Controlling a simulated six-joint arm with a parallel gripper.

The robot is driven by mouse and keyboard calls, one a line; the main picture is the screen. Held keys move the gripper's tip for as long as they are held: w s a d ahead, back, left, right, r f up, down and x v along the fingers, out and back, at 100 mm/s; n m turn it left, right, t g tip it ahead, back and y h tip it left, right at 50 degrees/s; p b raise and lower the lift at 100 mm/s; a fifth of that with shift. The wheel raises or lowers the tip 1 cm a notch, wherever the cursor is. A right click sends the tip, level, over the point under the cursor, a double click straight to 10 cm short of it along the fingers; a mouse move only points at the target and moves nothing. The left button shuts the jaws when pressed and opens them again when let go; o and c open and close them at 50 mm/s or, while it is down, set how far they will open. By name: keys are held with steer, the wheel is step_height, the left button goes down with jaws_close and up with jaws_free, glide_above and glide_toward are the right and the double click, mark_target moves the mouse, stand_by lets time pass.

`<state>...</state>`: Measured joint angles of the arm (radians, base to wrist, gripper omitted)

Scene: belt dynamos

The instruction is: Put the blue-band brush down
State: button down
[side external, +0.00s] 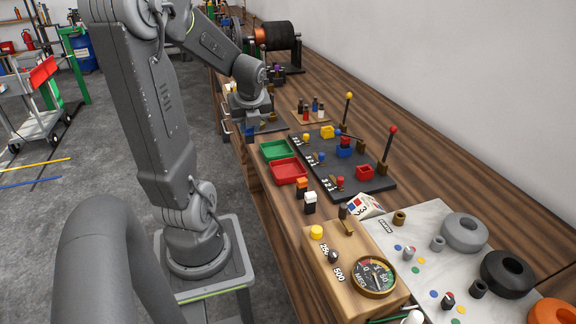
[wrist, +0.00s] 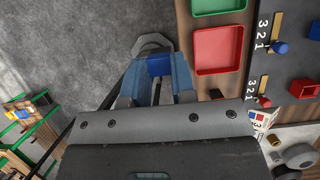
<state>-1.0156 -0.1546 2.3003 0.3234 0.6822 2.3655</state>
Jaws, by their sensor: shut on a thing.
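My gripper (side external: 250,133) is by the near long edge of the bench, to the left of the green tray in the side view. In the wrist view my gripper (wrist: 158,88) is shut on a small blue piece (wrist: 158,66), which I take for the blue-band brush. Only its blue part shows clearly between the fingers; the rest is hidden. It appears in the air at the bench edge, with grey floor behind it in the wrist view. I cannot tell whether it touches anything.
A green tray (side external: 276,151) and a red tray (side external: 289,170) lie along the bench edge beside a black numbered board (side external: 325,172) with upright posts. A tan board (side external: 300,117) holds several small coloured pieces. A wooden gauge box (side external: 340,262) stands nearer the camera.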

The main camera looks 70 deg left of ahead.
steer(key=shift+w+d+f, duration=0.55)
steer(key=shift+w+f, duration=1.05)
steer(key=shift+f, duration=0.1)
steer(key=shift+w+d+f, duration=0.6)
steer(key=shift+w+f, duration=1.05)
steer(key=shift+w+d+f, duration=0.55)
steer(key=shift+w+f, duration=1.05)
steer(key=shift+f, duration=0.1)
steer(key=shift+f, duration=0.15)
steer(key=c, duration=0.9)
jaws_free()
steer(key=shift+c, duration=0.2)
